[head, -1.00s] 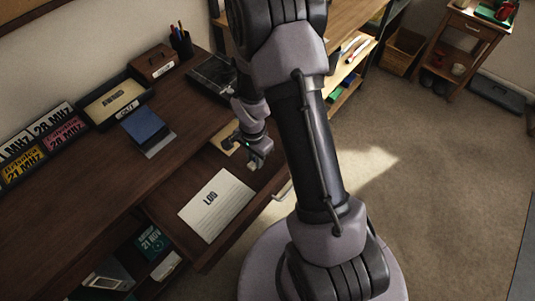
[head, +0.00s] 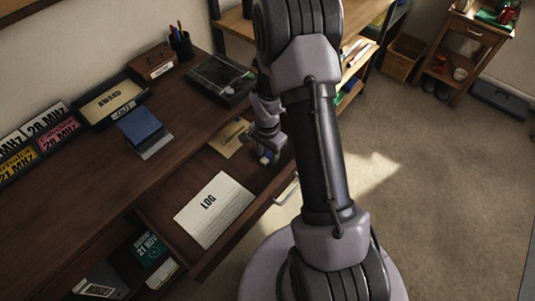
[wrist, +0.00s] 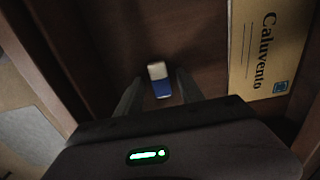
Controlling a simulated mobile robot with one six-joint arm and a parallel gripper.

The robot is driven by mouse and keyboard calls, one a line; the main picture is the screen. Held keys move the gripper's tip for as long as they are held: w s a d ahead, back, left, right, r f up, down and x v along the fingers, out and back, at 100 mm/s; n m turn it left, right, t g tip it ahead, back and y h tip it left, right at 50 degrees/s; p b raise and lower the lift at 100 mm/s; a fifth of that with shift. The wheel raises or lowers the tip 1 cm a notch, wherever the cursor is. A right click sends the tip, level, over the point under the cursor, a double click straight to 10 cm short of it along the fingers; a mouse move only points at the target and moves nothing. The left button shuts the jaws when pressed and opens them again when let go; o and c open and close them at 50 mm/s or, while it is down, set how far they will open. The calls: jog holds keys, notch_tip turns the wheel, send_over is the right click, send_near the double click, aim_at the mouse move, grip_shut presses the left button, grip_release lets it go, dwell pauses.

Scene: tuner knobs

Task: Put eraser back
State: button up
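A small white and blue eraser (wrist: 159,80) lies on the dark wooden floor of the open drawer, seen in the wrist view. In the head view, a small bit of blue and white shows by my gripper (head: 268,150), mostly hidden by it. In the wrist view my gripper (wrist: 158,77) is open, one finger on each side of the eraser. Gaps show between the eraser and both fingers; I cannot tell the height of the fingertips above the drawer floor.
The drawer (head: 165,222) also holds a LOG pad (head: 213,208) and a tan Caluvento envelope (wrist: 258,45). On the desk (head: 90,190) are a blue notepad (head: 143,126), an OUT tray (head: 112,103), a wooden box (head: 152,67), a pen cup (head: 180,45) and a dark device (head: 220,78).

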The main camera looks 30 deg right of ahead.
notch_tip(320, 180, up, 16)
jog(key=f+p, duration=0.1)
jog(key=p, duration=0.5)
notch_tip(320, 180, up, 13)
jog(key=n+t, duration=0.2)
jog(key=n, duration=0.1)
send_over(265, 158)
jog(key=s+a, duration=0.3)
jog(key=a, duration=0.3)
jog(key=s+a+r+n+t+y, duration=0.1)
jog(key=s+a+r+n+t, duration=0.1)
jog(key=s, duration=0.5)
jog(key=s+a+r+n+t+y, duration=0.1)
jog(key=s+a+r+n, duration=0.3)
jog(key=s+a+r, duration=0.3)
notch_tip(265, 158, up, 2)
jog(key=shift+s+a+r+n+t, duration=0.1)
jog(key=shift+s+a+n+t, duration=0.05)
jog(key=shift+n+t, duration=0.2)
jog(key=shift+c, duration=0.5)
